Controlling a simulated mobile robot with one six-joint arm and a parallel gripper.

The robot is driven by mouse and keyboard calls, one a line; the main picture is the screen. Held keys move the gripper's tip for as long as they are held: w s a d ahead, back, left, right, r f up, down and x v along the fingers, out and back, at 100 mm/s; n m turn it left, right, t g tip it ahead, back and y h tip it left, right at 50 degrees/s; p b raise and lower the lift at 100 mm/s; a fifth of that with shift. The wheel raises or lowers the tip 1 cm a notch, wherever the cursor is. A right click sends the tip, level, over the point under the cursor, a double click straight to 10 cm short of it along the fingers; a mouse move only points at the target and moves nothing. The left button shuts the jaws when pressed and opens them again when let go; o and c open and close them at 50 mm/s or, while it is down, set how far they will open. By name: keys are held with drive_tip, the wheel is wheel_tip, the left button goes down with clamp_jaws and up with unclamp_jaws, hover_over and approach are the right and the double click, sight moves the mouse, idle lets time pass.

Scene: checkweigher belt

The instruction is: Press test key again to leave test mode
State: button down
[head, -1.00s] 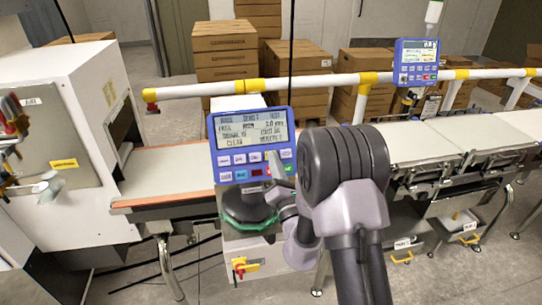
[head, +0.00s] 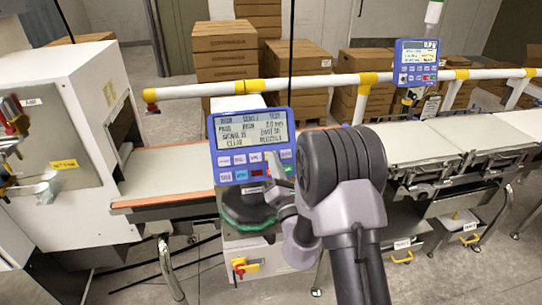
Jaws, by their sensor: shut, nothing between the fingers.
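The blue control panel (head: 251,145) stands in front of the belt, with a lit text screen (head: 250,131) above two rows of keys (head: 250,165). The screen shows several lines of text too small to read surely. My gripper (head: 272,160) is shut and empty, with its fingertips at the right part of the key rows. It hides some keys there, and I cannot tell whether it touches one. My dark arm fills the area right of the panel. The test key cannot be made out by its label.
A second blue panel (head: 416,62) is mounted on the white rail (head: 310,84) at the back right. A white cabinet (head: 70,110) stands at the left. The orange-edged belt (head: 165,180) runs behind the panel. Cardboard boxes (head: 222,52) are stacked behind.

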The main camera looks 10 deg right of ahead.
drive_tip(key=shift+w+f, duration=0.2)
drive_tip(key=shift+w, duration=0.25)
idle(0.7)
drive_tip(key=shift+s+r, duration=0.35)
drive_tip(key=shift+s, duration=0.4)
drive_tip(key=shift+s+r, duration=0.35)
drive_tip(key=shift+s, duration=0.4)
drive_tip(key=shift+s+r, duration=0.4)
drive_tip(key=shift+s, duration=0.35)
drive_tip(key=shift+s+r, duration=0.35)
drive_tip(key=shift+s, duration=0.4)
drive_tip(key=s+r, duration=0.1)
drive_tip(key=s, duration=0.2)
drive_tip(key=s+r, duration=0.1)
drive_tip(key=s, duration=0.1)
drive_tip(key=shift+s+r+p, duration=0.15)
drive_tip(key=shift+r+p, duration=0.2)
drive_tip(key=shift+p, duration=0.05)
